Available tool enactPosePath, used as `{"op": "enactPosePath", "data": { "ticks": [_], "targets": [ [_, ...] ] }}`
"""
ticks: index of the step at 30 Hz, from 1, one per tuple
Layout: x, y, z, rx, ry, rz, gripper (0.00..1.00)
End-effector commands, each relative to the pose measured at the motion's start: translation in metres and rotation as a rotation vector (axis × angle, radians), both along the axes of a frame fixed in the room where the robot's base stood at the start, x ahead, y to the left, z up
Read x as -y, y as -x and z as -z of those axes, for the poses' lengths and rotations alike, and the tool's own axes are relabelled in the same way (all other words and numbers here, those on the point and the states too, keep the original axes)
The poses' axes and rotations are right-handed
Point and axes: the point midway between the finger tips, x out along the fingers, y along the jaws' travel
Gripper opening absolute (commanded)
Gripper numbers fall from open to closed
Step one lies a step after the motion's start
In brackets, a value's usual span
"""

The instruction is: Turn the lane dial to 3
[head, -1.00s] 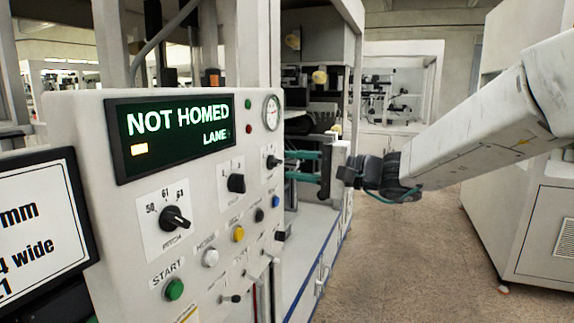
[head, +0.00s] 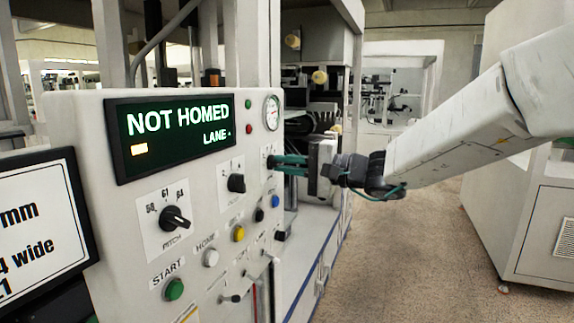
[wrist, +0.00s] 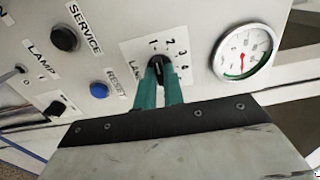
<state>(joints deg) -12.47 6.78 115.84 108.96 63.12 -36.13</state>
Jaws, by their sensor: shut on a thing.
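The lane dial (wrist: 157,62) is a small black knob on a white plate marked 1 to 4, seen in the wrist view. My gripper (wrist: 158,76) has its green fingers shut on the knob from both sides. Its pointer is largely hidden between the fingers, so I cannot tell which number it points to. In the head view my gripper (head: 278,165) reaches the right edge of the panel and covers the dial. The display (head: 178,134) reads "NOT HOMED" and "LANE" with a small mark that I cannot read surely.
A pressure gauge (wrist: 242,52) sits right of the dial. The blue reset button (wrist: 99,90), black service button (wrist: 64,38) and lamp switch (wrist: 55,108) are to its left. The pitch dial (head: 175,218) and green start button (head: 174,289) are further left on the panel.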

Motion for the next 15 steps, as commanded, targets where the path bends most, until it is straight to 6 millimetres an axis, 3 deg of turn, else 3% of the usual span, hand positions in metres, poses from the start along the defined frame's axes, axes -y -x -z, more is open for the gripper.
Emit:
{"op": "enactPosePath", "data": {
  "ticks": [15],
  "targets": [
    [-0.0002,0.0005,0.0005,-0.325,-0.118,-0.002,0.00]
  ]
}}
